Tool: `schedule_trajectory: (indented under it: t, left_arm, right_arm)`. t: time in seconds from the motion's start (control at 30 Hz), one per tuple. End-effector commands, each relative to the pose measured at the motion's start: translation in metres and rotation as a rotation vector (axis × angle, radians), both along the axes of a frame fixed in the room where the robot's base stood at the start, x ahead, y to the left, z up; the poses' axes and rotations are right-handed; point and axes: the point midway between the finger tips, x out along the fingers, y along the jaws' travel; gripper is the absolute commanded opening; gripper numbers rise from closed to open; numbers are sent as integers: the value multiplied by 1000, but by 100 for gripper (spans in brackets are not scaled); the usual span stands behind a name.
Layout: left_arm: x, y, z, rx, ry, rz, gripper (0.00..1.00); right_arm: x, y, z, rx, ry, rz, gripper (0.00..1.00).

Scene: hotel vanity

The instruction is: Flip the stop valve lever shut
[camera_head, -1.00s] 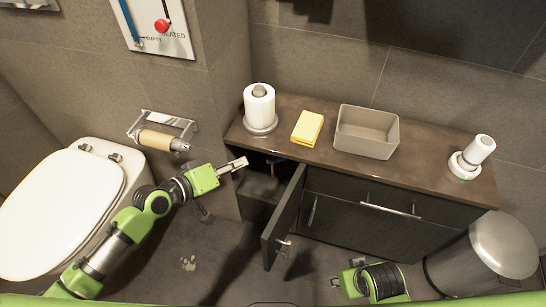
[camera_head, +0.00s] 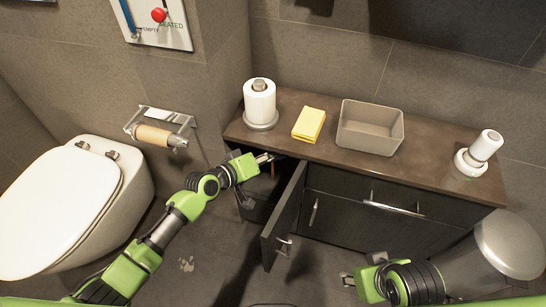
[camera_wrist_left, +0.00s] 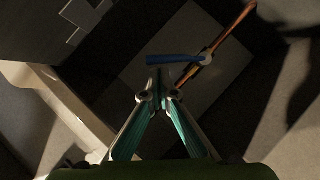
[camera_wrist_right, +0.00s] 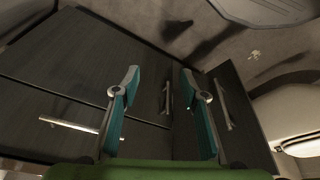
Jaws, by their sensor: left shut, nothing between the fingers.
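The stop valve shows in the left wrist view inside the dark cabinet. Its blue lever (camera_wrist_left: 173,59) points left from the pale valve body (camera_wrist_left: 206,58), which sits on a copper pipe (camera_wrist_left: 232,28). My left gripper (camera_wrist_left: 159,82) is shut and empty; its fingertips appear just below the lever's left end, and I cannot tell whether they touch it. In the head view my left gripper (camera_head: 268,158) is at the cabinet opening under the counter, and the lever cannot be made out there. My right gripper (camera_wrist_right: 160,78) is open and empty, in front of the cabinet.
The cabinet door (camera_head: 284,217) stands open to the right of my left gripper. A toilet (camera_head: 70,210) stands at left.

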Motion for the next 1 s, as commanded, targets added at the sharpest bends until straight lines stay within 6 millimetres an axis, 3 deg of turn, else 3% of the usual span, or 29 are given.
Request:
schedule_trajectory:
  t: [0.73,0.8,1.0]
  left_arm:
    - [-1,-6,-2,19,-6,0,0]
    - [-1,-7,-2,29,-9,0,0]
    - [-2,-7,-4,46,-15,0,0]
  right_arm:
    - [2,0,4,1,-4,0,40]
    - [6,1,-15,0,10,1,40]
    - [10,2,-29,0,15,1,40]
